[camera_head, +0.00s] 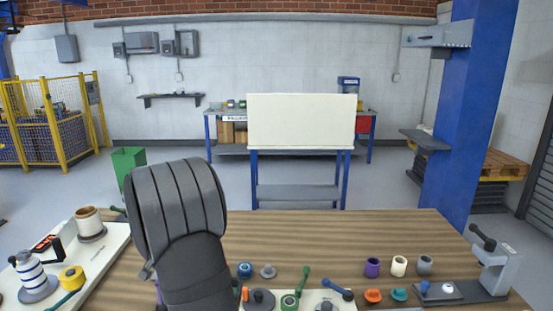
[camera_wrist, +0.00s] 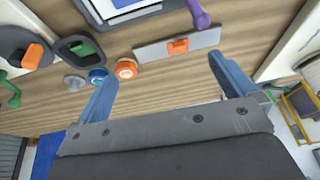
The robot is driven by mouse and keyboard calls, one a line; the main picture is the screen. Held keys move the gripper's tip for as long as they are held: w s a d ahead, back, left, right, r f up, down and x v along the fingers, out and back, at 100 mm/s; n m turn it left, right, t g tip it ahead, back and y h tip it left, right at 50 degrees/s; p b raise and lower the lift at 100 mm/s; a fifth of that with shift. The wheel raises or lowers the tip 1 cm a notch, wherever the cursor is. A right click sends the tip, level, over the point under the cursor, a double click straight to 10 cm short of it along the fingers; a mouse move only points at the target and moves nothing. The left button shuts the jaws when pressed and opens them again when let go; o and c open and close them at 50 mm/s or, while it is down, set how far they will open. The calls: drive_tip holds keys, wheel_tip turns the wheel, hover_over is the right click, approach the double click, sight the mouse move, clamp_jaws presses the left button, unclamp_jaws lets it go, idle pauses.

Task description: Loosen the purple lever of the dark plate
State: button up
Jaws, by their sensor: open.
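The purple lever (camera_wrist: 199,14) shows at the top edge of the wrist view, its rounded end toward me. It lies beside a dark-rimmed plate (camera_wrist: 137,16) with a white and blue top, cut off by the frame. I cannot tell how the lever joins the plate. In the head view my arm hides most of this area; only a small purple sliver shows beside it. My gripper (camera_wrist: 161,68) is open and empty, its two blue fingers spread above the wooden table. The purple lever is beyond the fingertips, toward the right finger, and apart from them.
A grey strip with an orange block (camera_wrist: 178,45) lies just beyond the fingers. An orange ring (camera_wrist: 126,69) and a blue ring (camera_wrist: 97,75) lie near the left finger. Purple, white and grey cups (camera_head: 398,266) stand at the table's right. A white board (camera_head: 105,257) fills the left.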

drive_tip(key=shift+c, duration=1.1)
drive_tip(key=shift+s+a+r, duration=0.15)
drive_tip(key=shift+a+r, duration=0.05)
drive_tip(key=shift+r, duration=0.05)
drive_tip(key=c, duration=0.4)
drive_tip(key=s+a+r+y, duration=0.1)
drive_tip(key=s+a+r+n+y, duration=0.1)
drive_tip(key=r, duration=0.1)
drive_tip(key=shift+a+r+n, duration=0.1)
drive_tip(key=shift+a+n, duration=0.2)
drive_tip(key=shift+a, duration=0.05)
drive_tip(key=c, duration=0.5)
drive_tip(key=x, duration=1.1)
drive_tip(key=a+x, duration=0.1)
drive_tip(key=x, duration=0.5)
drive_tip(key=shift+s, duration=0.35)
drive_tip(key=shift+c, duration=0.2)
drive_tip(key=shift+c, duration=0.5)
clamp_jaws()
